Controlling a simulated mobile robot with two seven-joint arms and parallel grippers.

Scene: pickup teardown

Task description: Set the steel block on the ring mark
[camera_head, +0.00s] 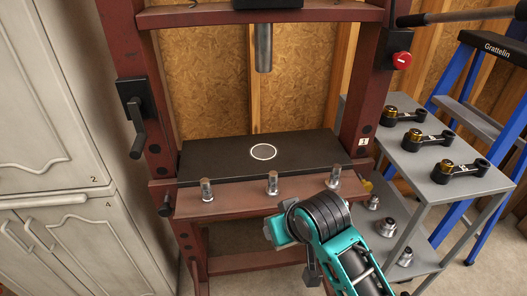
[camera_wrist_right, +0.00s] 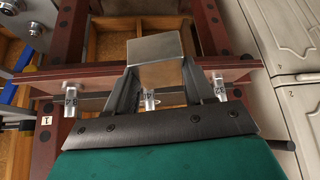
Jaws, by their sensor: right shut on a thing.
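The steel block (camera_wrist_right: 158,60) is a plain grey metal piece between the fingers of my right gripper (camera_wrist_right: 160,82) in the right wrist view. The gripper is shut on it. In the head view my right arm comes in from the lower right and its wrist is in front of the press, below the bed's front edge; the block cannot be made out there. The ring mark (camera_head: 263,152) is a white circle with a grey centre on the black press plate (camera_head: 215,156). It is bare and unobstructed. My left gripper is not in view.
The red press frame (camera_head: 358,110) has uprights on both sides and a ram (camera_head: 263,48) above the plate. Several metal pins (camera_head: 273,183) stand along the front beam. A grey shelf cart (camera_head: 425,165) stands right, cabinets (camera_head: 55,85) left. The plate top is clear.

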